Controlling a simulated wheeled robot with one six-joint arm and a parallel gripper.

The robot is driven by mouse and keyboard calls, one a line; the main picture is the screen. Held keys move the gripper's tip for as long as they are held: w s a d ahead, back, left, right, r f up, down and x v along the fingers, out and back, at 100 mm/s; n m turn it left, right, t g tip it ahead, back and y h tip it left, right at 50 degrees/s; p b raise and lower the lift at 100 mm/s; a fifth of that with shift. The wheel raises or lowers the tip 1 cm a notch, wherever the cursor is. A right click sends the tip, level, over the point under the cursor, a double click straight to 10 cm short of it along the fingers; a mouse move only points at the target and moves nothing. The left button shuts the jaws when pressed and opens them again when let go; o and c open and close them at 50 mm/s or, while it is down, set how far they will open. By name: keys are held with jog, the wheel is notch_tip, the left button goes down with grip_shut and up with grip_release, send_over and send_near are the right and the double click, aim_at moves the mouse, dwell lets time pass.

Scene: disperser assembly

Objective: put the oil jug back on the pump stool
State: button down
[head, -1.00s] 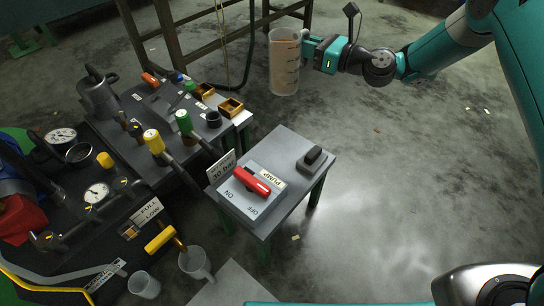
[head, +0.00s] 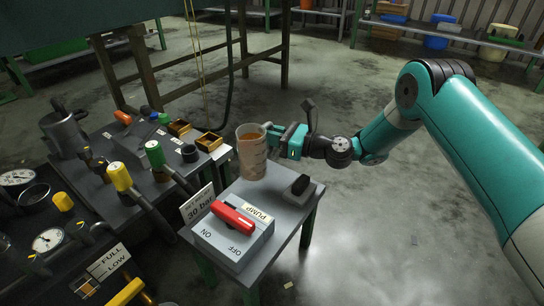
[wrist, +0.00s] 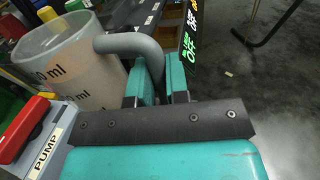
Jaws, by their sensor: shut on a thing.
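The oil jug (head: 251,158) is a clear measuring jug with amber oil in it. It stands upright at the back left corner of the pump stool (head: 268,200); I cannot tell if its base touches the top. My gripper (head: 278,136) is shut on its handle from the right. In the wrist view the grey handle (wrist: 130,44) runs between the fingers (wrist: 163,80), and the jug body (wrist: 72,62) is at the left. The stool also bears the pump switch box (head: 233,232) with a red lever and a dark block (head: 300,188).
A bench with valves, gauges and small trays (head: 209,142) stands close left of the stool. A dark frame table (head: 262,60) is behind. A sign (head: 198,205) stands at the stool's left edge. The floor at the right (head: 400,230) is clear.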

aim_at(272, 149)
jog(key=shift+f+b, duration=1.15)
jog(key=shift+f, duration=1.05)
jog(key=shift+f, duration=0.2)
jog(key=c, duration=1.1)
grip_release()
